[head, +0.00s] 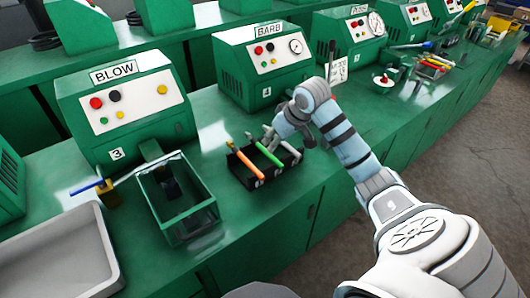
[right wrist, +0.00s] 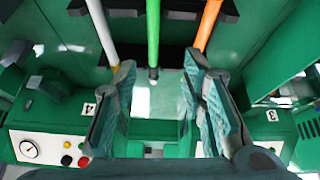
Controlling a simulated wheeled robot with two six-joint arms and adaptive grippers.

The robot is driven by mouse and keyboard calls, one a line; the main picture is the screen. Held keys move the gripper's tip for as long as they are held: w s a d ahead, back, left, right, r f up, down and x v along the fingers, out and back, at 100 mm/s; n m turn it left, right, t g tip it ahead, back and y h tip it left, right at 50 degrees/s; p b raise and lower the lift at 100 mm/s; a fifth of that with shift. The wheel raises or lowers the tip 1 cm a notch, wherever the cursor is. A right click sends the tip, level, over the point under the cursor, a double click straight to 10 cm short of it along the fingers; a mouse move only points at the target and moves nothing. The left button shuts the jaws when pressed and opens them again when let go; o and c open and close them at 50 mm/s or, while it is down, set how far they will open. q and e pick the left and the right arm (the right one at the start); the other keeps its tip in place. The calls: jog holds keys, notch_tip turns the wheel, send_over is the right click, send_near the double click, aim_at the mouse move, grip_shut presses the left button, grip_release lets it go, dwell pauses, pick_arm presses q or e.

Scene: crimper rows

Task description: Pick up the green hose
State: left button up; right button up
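The green hose (head: 265,154) is a thin straight piece lying in a black rack (head: 236,172). An orange hose (head: 246,163) lies beside it to the left. My right gripper (head: 273,137) is over the back of the rack, close to the green hose. In the right wrist view its two fingers (right wrist: 160,72) are apart. The green hose (right wrist: 153,35) shows in line with the gap between them, with its dark end near the fingertips. The orange hose (right wrist: 207,25) and a whitish hose (right wrist: 102,30) lie on either side. Nothing is gripped. My left gripper is not in view.
Green machines line the bench, including the BLOW machine (head: 122,100) and the BARB machine (head: 263,63) behind the rack. A green open box (head: 180,205) and a grey tray (head: 58,262) stand left of the rack. Bare bench lies around the rack.

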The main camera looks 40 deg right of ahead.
aim_at(264, 148)
jog(key=b+x, duration=0.1)
jog(key=x, duration=0.3)
jog(key=w+b+x, duration=0.1)
jog(key=x, duration=0.3)
jog(key=w+d+r+b+x, duration=0.1)
jog(key=x, duration=0.3)
jog(key=shift+w, duration=0.15)
jog(key=shift+f+p, duration=0.2)
jog(key=shift+p, duration=0.15)
grip_shut()
